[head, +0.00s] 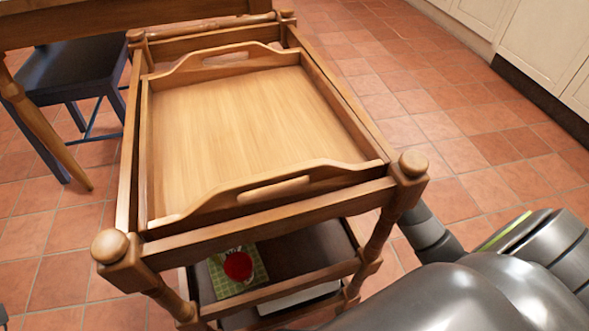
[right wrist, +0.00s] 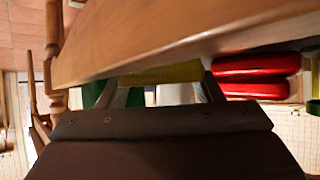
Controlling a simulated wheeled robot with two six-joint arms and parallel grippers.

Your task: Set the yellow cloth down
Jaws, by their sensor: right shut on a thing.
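The yellow cloth (right wrist: 160,74) shows in the right wrist view as a narrow, flat yellow strip between the fingertips of my right gripper (right wrist: 160,84). The gripper is shut on it. A wooden board fills the view close beyond the cloth; I cannot tell whether they touch. In the head view my right arm passes low by the right front post of a wooden cart (head: 205,243), and the gripper and the held cloth are hidden.
A wooden tray (head: 150,185) with raised handles sits empty on the cart's top. On the cart's lower shelf (head: 310,250) lies a green checked cloth (head: 256,271) with a red round thing (head: 238,266) on it. A dark chair (head: 75,70) stands at left. Tiled floor is clear at right.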

